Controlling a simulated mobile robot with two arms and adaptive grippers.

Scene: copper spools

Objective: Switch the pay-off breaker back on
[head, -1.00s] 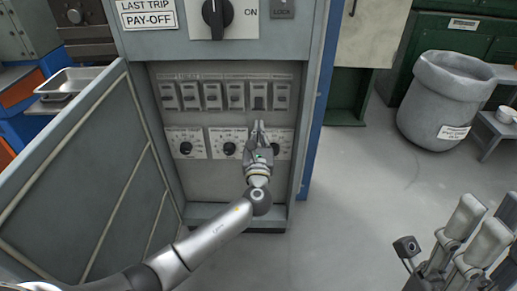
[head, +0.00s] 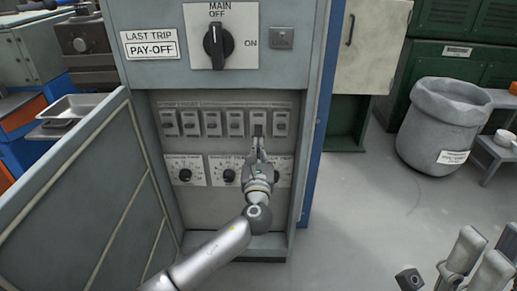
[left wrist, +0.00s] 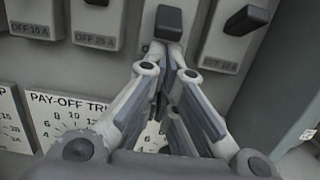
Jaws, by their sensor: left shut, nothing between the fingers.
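A row of several breakers with dark toggles sits in the open cabinet; their head-view lettering is too small to read. My left gripper (head: 260,143) is shut and empty, with its fingertips at the lower edge of the fifth breaker from the left (head: 258,123). In the left wrist view, the fingertips (left wrist: 172,66) are just below that breaker's dark toggle (left wrist: 169,22); contact cannot be told, and the fingers hide its lettering. The breaker to its right (left wrist: 222,62) reads OFF. My right gripper (head: 480,258) is at the lower right, fingers apart, partly cut off.
Above is the main switch (head: 217,42), its knob upright toward OFF, and a LAST TRIP PAY-OFF plate (head: 151,45). Trip dials (head: 229,172) sit below the breakers, one marked PAY-OFF. The open door (head: 90,190) stands left. A grey bin (head: 443,120) is on the floor right.

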